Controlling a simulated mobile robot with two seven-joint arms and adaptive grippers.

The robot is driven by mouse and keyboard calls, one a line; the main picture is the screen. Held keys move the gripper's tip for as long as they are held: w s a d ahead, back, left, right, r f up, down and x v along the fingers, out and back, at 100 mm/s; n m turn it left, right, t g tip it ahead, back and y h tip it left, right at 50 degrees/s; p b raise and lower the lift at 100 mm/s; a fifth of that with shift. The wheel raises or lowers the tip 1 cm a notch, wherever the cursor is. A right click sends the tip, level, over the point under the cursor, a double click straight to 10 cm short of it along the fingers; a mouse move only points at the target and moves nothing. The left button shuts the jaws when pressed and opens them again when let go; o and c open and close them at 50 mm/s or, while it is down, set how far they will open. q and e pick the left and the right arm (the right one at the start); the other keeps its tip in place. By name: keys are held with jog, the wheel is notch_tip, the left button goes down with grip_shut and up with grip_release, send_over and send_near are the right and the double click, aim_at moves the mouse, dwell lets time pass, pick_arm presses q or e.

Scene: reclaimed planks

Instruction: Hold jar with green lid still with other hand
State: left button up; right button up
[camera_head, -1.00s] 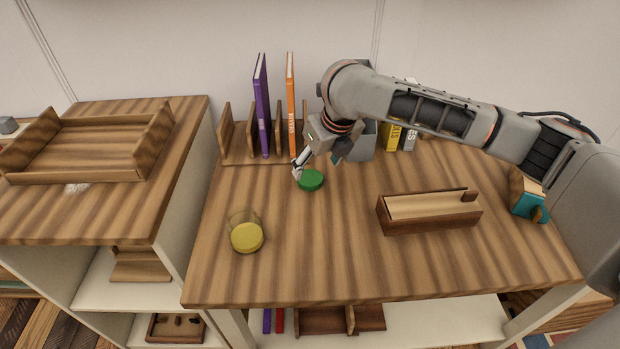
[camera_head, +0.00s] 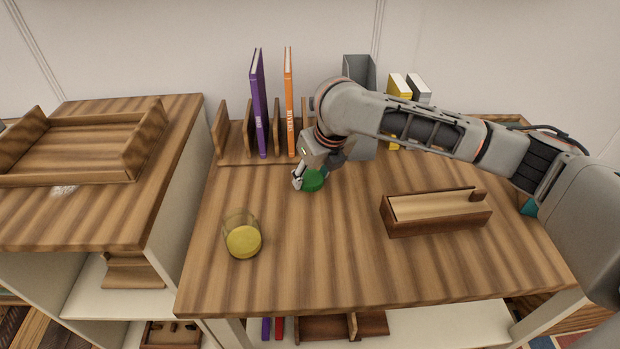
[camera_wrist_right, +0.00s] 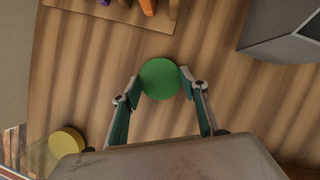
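The jar with the green lid (camera_head: 313,182) stands on the wooden table top in front of the book rack. From above, its round green lid (camera_wrist_right: 160,78) shows in the right wrist view; the jar body is hidden under it. My right gripper (camera_head: 310,184) points down at the jar. In the right wrist view its two fingertips (camera_wrist_right: 160,80) lie on opposite sides of the lid, with hardly any gap visible. I cannot tell whether they press on it. My left gripper is not in view.
A long wooden box (camera_head: 436,226) lies to the right. Behind are a rack with purple (camera_head: 259,105) and orange books and a grey file holder (camera_head: 362,70). The front middle of the table is clear.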

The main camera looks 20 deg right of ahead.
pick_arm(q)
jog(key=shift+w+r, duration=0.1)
pick_arm(e)
jog(key=shift+r, duration=0.35)
notch_tip(320, 180, up, 5)
jog(key=shift+w+r+p, duration=0.1)
jog(key=shift+p, duration=0.9)
notch_tip(320, 180, up, 9)
jog(key=p, duration=0.3)
notch_tip(320, 180, up, 5)
jog(key=p, duration=0.1)
send_over(312, 179)
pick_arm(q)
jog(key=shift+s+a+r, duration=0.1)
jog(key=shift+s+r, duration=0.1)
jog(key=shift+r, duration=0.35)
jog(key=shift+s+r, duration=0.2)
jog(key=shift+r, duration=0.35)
